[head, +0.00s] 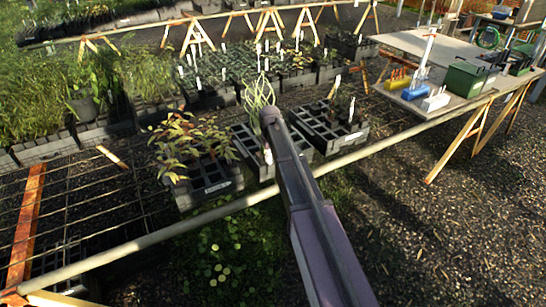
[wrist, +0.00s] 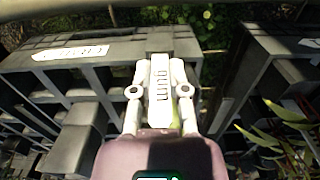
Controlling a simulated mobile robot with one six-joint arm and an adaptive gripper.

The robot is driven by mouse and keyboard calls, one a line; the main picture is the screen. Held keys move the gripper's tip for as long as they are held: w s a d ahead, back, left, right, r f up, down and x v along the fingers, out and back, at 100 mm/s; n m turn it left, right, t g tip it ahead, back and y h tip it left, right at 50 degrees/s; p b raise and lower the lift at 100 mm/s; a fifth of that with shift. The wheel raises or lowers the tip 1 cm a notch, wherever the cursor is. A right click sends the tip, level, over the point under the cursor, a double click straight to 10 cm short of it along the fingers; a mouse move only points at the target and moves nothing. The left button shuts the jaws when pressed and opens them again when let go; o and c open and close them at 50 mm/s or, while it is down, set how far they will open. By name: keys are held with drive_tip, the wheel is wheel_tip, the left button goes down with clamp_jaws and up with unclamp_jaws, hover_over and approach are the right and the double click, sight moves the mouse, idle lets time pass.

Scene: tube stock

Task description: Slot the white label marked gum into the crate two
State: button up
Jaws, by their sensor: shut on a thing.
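The white label marked gum (wrist: 160,88) is held between the fingers of my gripper (wrist: 160,95) in the wrist view, its lettering upside down. It is at the corner of a dark grey crate (wrist: 115,62), whose white tag (wrist: 70,52) is too blurred to read surely. I cannot tell whether the label touches this crate. In the head view my arm covers part of the middle front crate (head: 246,146), which holds thin green spiky leaves. A small white patch beside my arm there seems to be part of the gripper or label.
A crate of reddish-leaved plants (head: 217,186) stands to the left, and another crate (head: 348,139) to the right. A side table (head: 415,42) holds blue and yellow blocks and a green box.

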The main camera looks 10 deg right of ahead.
drive_tip(key=shift+f+b, duration=0.3)
drive_tip(key=o, duration=0.7)
drive_tip(key=shift+o, duration=0.2)
drive_tip(key=shift+s, duration=0.1)
drive_tip(key=s+r+m+p, duration=0.1)
drive_tip(key=s+r+p, duration=0.2)
drive_tip(key=s, duration=1.1)
drive_tip(key=s+d+r+m+p, duration=0.1)
drive_tip(key=s+r+p, duration=0.3)
drive_tip(key=s, duration=1)
drive_tip(key=shift+s+r+m, duration=0.15)
drive_tip(key=shift+s+m, duration=0.2)
drive_tip(key=shift+m, duration=0.45)
